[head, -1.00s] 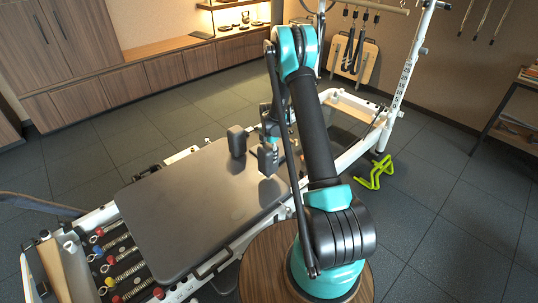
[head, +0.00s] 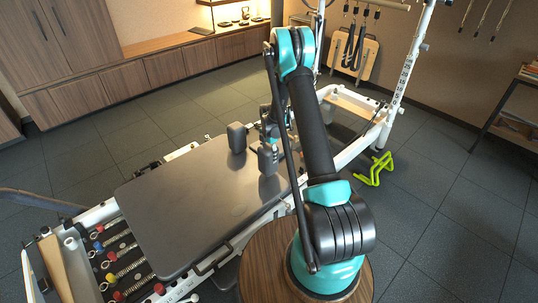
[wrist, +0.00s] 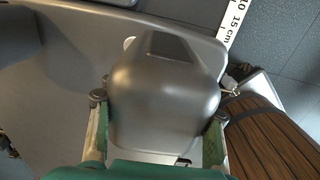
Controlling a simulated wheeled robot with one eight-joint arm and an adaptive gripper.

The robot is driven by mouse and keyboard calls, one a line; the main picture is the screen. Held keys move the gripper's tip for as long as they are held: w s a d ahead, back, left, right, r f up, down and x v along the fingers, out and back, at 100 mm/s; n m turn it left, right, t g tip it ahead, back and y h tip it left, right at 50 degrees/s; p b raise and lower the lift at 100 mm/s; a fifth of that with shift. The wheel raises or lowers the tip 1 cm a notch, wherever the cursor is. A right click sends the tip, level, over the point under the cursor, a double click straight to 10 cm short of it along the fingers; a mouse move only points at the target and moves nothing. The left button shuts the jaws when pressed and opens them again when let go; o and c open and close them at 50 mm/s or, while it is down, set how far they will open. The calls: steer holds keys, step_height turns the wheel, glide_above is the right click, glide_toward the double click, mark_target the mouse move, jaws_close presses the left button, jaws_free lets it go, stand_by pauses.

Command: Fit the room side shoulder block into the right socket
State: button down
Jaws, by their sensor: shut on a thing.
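My gripper (wrist: 157,115) is shut on a dark grey padded shoulder block (wrist: 165,88), with one finger on each side of it. In the head view, this block (head: 268,158) is at the near right end of the carriage, below my wrist. A second similar block (head: 237,138) stands upright to its left, near the far edge of the carriage pad (head: 195,205). I cannot make out the right socket in either view. Whether the held block's lower end touches the carriage or sits in a socket is hidden.
The white reformer frame (head: 355,150) runs past the carriage towards the upright tower (head: 405,70). Coloured springs (head: 120,262) lie at the near left end. A round wooden stool-like top (head: 268,265) is close to the carriage. A lime hurdle (head: 373,168) stands on the floor.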

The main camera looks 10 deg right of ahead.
steer(key=shift+f, duration=0.7)
steer(key=c, duration=0.5)
jaws_free()
steer(key=shift+c, duration=0.2)
steer(key=shift+r, duration=0.1)
